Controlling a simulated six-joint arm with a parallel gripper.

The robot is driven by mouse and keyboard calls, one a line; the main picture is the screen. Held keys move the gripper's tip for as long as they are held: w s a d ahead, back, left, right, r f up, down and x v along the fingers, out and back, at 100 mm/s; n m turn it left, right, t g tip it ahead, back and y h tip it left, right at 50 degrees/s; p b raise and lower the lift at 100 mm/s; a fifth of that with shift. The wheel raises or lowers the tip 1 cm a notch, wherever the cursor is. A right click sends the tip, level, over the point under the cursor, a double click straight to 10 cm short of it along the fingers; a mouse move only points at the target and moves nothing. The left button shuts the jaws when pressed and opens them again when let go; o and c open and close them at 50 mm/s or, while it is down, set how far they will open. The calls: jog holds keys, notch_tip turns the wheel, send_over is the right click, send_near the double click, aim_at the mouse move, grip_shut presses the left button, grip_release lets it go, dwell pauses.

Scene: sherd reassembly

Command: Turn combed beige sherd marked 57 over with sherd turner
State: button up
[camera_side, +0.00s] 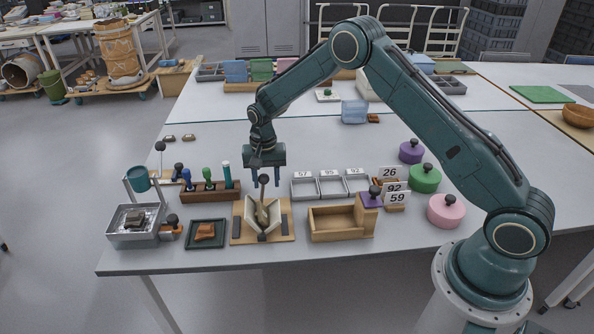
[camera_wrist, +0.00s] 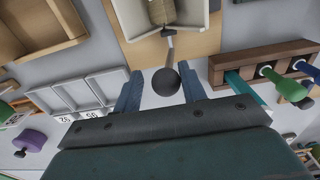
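The sherd turner (camera_side: 236,232) is a wooden board with a pale V-shaped cradle and an upright lever ending in a dark ball knob (camera_side: 264,179). A beige-olive sherd (camera_side: 262,214) lies in the cradle; no number is legible on it. In the wrist view the sherd (camera_wrist: 162,11) shows partly at the top edge, and the knob (camera_wrist: 166,81) appears between the fingers. My gripper (camera_side: 267,181) is open above the turner, its fingers pointing down on either side of the knob. I cannot tell whether either finger touches the knob.
White trays (camera_side: 331,187) labelled 57, 95 and 92 stand right of the turner, behind an open wooden box (camera_side: 325,224). A wooden rack (camera_side: 205,191) of coloured-handled tools stands left. A dark tray (camera_side: 207,244) holds an orange-brown sherd. Coloured knobbed discs (camera_side: 424,180) lie right.

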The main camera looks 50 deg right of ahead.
jog(key=shift+s+d+f, duration=0.35)
jog(key=shift+s+d, duration=0.25)
jog(key=shift+s+d+f, duration=0.35)
jog(key=shift+s+d, duration=0.2)
jog(key=shift+s, duration=0.05)
jog(key=shift+s+d+f, duration=0.4)
jog(key=shift+f, duration=0.2)
jog(key=shift+s+d+f, duration=0.4)
jog(key=shift+s+f, duration=0.05)
jog(key=shift+f, duration=0.2)
jog(key=shift+s+d+f, duration=0.4)
jog(key=shift+f, duration=0.2)
jog(key=shift+r, duration=1.45)
jog(key=shift+w+a+r, duration=0.1)
jog(key=shift+w+r, duration=0.05)
jog(key=shift+r, duration=0.55)
jog(key=shift+w+a+r, duration=0.1)
jog(key=shift+r, duration=0.6)
jog(key=shift+r, duration=0.2)
